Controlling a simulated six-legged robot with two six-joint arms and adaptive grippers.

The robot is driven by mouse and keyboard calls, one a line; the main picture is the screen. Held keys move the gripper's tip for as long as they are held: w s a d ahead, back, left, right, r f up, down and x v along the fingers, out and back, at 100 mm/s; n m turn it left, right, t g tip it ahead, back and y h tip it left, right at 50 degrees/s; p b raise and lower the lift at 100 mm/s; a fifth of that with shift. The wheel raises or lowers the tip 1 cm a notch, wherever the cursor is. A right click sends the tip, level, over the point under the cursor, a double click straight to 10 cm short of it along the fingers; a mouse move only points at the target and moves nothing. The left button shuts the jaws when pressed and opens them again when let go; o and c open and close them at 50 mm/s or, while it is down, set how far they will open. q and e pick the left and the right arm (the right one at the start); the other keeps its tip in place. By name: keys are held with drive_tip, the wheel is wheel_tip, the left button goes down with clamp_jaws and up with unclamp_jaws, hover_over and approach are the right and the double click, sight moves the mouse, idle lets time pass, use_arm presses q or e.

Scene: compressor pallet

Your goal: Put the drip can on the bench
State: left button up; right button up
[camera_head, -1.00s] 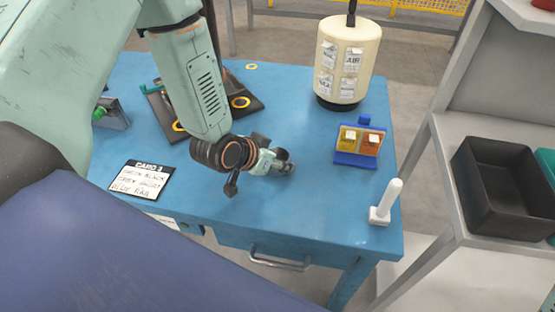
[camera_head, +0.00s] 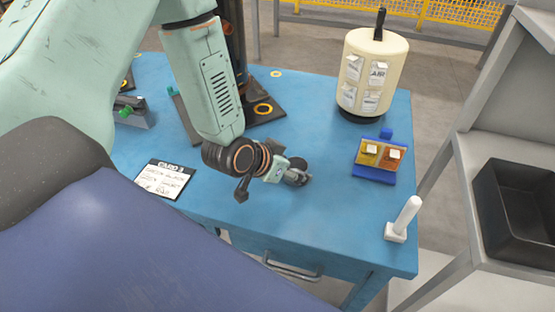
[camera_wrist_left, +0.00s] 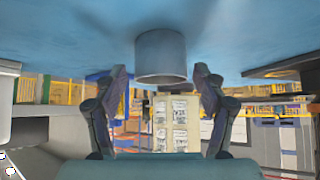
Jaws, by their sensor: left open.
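The drip can (camera_wrist_left: 161,57) is a plain grey cylinder in the left wrist view, which is upside down. It stands upright on the blue bench (camera_head: 330,225). My left gripper (camera_head: 297,178) is low over the middle of the bench in the head view. In the wrist view its two fingers (camera_wrist_left: 160,88) are apart, with the can between and just beyond their tips. I see no finger closed on it. In the head view a small dark round shape shows at the fingertips; I cannot tell whether it is the can. My right gripper is not in view.
A cream tank (camera_head: 373,72) with labels stands at the bench's back right. A blue holder with yellow and orange blocks (camera_head: 380,156) and a white peg (camera_head: 403,220) are to the right. A card (camera_head: 163,180) lies left. A shelf with a black bin (camera_head: 515,215) stands beyond the right edge.

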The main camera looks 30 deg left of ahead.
use_arm(q)
drive_tip(key=p+v, duration=0.4)
drive_tip(key=v, duration=0.5)
drive_tip(key=shift+o, duration=0.5)
drive_tip(key=shift+s+r+p, duration=0.25)
drive_tip(key=shift+p, duration=0.2)
drive_tip(key=w+d+f+m+g+y+p, duration=0.1)
drive_tip(key=w+m+g+y+p, duration=0.3)
drive_tip(key=w, duration=0.6)
drive_tip(key=f+n+g, duration=0.1)
drive_tip(key=f, duration=0.1)
drive_tip(key=s+f+n+g+h, duration=0.1)
drive_tip(key=f+g, duration=0.1)
drive_tip(key=f, duration=0.1)
drive_tip(key=s+d+f+n+g, duration=0.1)
drive_tip(key=f+n, duration=0.1)
drive_tip(key=shift+f+g+h, duration=0.25)
drive_tip(key=shift+g+h, duration=0.05)
